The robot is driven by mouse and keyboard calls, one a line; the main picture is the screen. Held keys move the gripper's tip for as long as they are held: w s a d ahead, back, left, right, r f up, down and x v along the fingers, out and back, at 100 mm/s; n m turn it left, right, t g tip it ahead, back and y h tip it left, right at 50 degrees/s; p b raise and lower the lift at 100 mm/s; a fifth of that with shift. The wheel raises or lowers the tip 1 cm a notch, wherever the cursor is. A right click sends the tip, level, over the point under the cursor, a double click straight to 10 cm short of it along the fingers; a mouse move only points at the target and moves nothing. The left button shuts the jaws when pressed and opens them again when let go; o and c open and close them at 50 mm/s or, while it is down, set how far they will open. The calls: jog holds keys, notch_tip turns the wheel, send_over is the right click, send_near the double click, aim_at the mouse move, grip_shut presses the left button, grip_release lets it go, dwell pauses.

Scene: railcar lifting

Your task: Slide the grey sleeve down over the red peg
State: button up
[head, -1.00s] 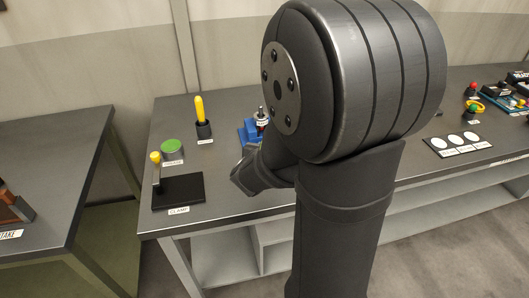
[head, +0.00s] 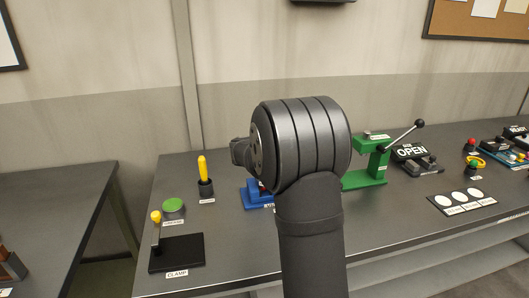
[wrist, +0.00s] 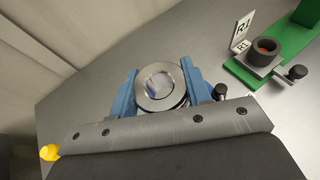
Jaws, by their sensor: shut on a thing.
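The grey sleeve (wrist: 142,91) is a thick, shiny metal ring in the wrist view. It sits between the two blue jaws of my gripper (wrist: 158,81), which is shut on it. Something pale and bluish shows through its bore. In the head view my arm hides the sleeve. I cannot make out the red peg for certain. A small dark red part (head: 262,187) shows at the blue fixture (head: 256,198), partly behind my arm. In the wrist view a dark cup (wrist: 262,56) with a reddish inside stands on a green base by an R1 label.
A green press (head: 369,163) with a lever stands right of my arm. A yellow handle (head: 203,169), a green button (head: 174,206) and a clamp plate (head: 177,253) are on the left. A sign reading OPEN (head: 411,152) stands farther right.

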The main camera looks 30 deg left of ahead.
jog(key=shift+f, duration=2.5)
jog(key=shift+f, duration=2.1)
jog(key=o, duration=1.3)
jog(key=shift+c, duration=0.2)
jog(key=v, duration=1.7)
jog(key=shift+s, duration=0.25)
jog(key=shift+d+r, duration=0.1)
jog(key=x, duration=1.7)
jog(key=shift+w, duration=0.25)
